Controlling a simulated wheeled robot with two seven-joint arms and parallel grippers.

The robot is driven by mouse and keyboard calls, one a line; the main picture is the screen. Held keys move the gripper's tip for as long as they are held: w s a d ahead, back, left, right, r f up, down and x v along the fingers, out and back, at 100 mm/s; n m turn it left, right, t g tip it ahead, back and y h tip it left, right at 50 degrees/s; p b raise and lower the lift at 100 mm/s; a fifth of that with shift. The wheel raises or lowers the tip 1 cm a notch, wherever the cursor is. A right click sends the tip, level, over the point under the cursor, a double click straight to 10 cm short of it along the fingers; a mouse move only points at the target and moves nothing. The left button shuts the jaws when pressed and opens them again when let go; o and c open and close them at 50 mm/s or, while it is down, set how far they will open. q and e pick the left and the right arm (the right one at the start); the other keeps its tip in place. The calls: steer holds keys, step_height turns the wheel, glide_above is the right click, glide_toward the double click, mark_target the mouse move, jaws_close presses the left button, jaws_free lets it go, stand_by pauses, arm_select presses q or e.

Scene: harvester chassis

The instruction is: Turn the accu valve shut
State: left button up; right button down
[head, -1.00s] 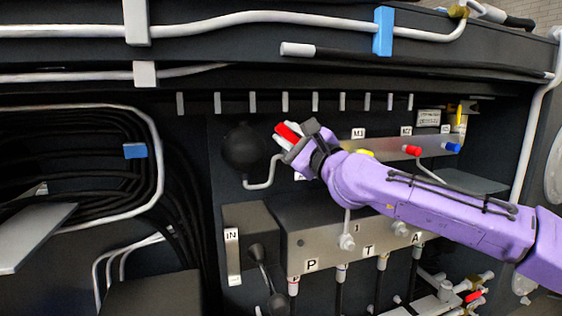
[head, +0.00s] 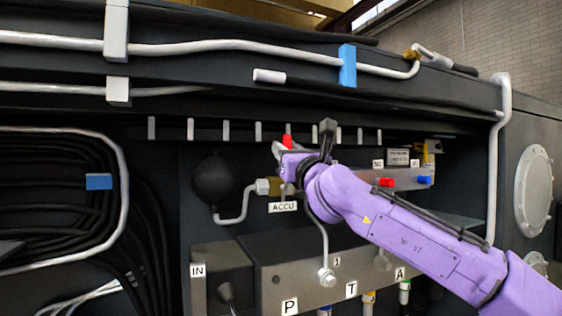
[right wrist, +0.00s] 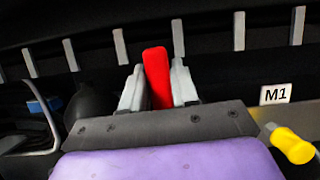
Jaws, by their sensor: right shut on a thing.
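The accu valve's red lever (head: 288,141) stands roughly upright above the ACCU label (head: 283,207). In the right wrist view the red lever (right wrist: 156,78) is between the two light grey fingers of my right gripper (right wrist: 158,86), which is shut on it. In the head view my right gripper (head: 282,153) is at the lever, partly hidden by its own wrist. A brass fitting (head: 268,186) shows at the valve, but the valve body is mostly hidden. My left gripper is not in view.
A black ball-shaped accumulator (head: 214,181) sits left of the valve, with a white pipe (head: 236,215) below. Several short grey tabs hang above. A red knob (head: 386,182) and blue knob (head: 424,180) lie to the right. A yellow handle (right wrist: 292,145) is near my right wrist.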

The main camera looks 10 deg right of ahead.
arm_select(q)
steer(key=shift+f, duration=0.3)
arm_select(e)
steer(key=shift+d+m, duration=0.25)
steer(key=shift+m, duration=0.25)
steer(key=c, duration=0.9)
jaws_free()
steer(key=shift+w, duration=0.1)
steer(key=shift+c, duration=0.2)
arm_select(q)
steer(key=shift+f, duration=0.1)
arm_select(e)
steer(key=shift+f, duration=0.1)
